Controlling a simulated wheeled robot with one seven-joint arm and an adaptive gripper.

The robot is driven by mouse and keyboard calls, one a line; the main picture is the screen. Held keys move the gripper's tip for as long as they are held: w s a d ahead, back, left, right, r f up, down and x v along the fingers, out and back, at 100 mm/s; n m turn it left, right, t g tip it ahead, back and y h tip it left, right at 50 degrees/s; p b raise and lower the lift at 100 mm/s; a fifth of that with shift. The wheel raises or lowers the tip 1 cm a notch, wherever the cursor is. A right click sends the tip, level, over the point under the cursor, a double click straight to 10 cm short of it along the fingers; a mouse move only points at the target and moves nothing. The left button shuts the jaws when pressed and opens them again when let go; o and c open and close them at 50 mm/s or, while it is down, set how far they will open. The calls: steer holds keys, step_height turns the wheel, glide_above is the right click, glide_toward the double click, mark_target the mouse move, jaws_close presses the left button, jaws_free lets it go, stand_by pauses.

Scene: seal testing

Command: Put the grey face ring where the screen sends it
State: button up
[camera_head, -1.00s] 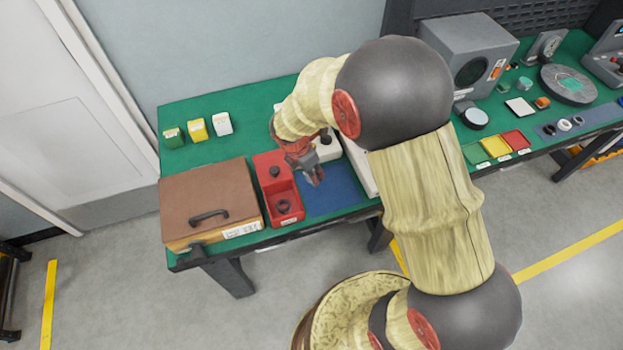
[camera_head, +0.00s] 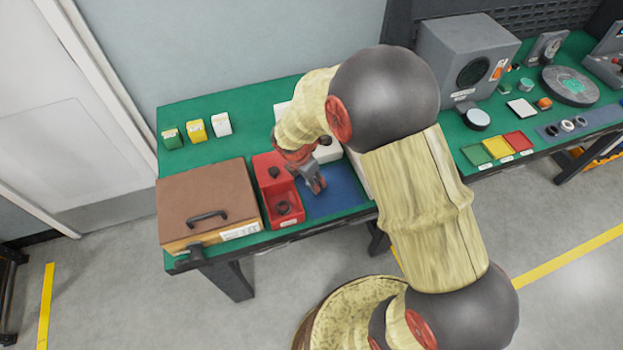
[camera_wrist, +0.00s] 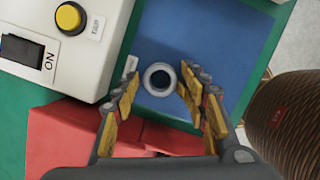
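A grey ring (camera_wrist: 159,79) with a dark centre lies on the blue mat (camera_wrist: 212,35) in the wrist view. My gripper (camera_wrist: 160,72) is open, with its yellow-padded fingers on either side of the ring in the picture. I cannot tell how high the fingertips are above the mat. In the head view my gripper (camera_head: 318,186) points down over the blue mat (camera_head: 345,194), and the ring is not discernible there. No readable routing message shows; a device with a small lit display (camera_head: 619,31) is cut off at the right edge.
A red two-part bin (camera_head: 283,218) with dark parts stands beside the mat. A brown-lidded box (camera_head: 205,190) is left of it. Green, yellow and red trays (camera_head: 496,147) lie on the right bench. A white switch box (camera_wrist: 55,60) with a yellow button borders the mat.

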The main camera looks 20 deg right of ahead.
steer(key=shift+o, duration=1.1)
steer(key=shift+s+f, duration=0.2)
steer(key=shift+f, duration=0.15)
steer(key=shift+r, duration=0.5)
steer(key=s+a+r+m+p, duration=0.1)
steer(key=s+r+m+p, duration=0.15)
steer(key=r, duration=0.75)
steer(key=s+r+m+p, duration=0.1)
steer(key=r+m+p, duration=0.15)
steer(key=r, duration=0.75)
steer(key=s+d+r+m+t+y, duration=0.1)
steer(key=s+r+m+t+y, duration=0.2)
steer(key=s+r+m, duration=1.2)
steer(key=s+m+t, duration=0.1)
steer(key=s+m, duration=0.1)
steer(key=s, duration=0.1)
steer(key=shift+d+r+m+b, duration=0.15)
steer(key=shift+d+m+b, duration=0.05)
steer(key=shift+m+b, duration=0.15)
steer(key=shift+c, duration=0.3)
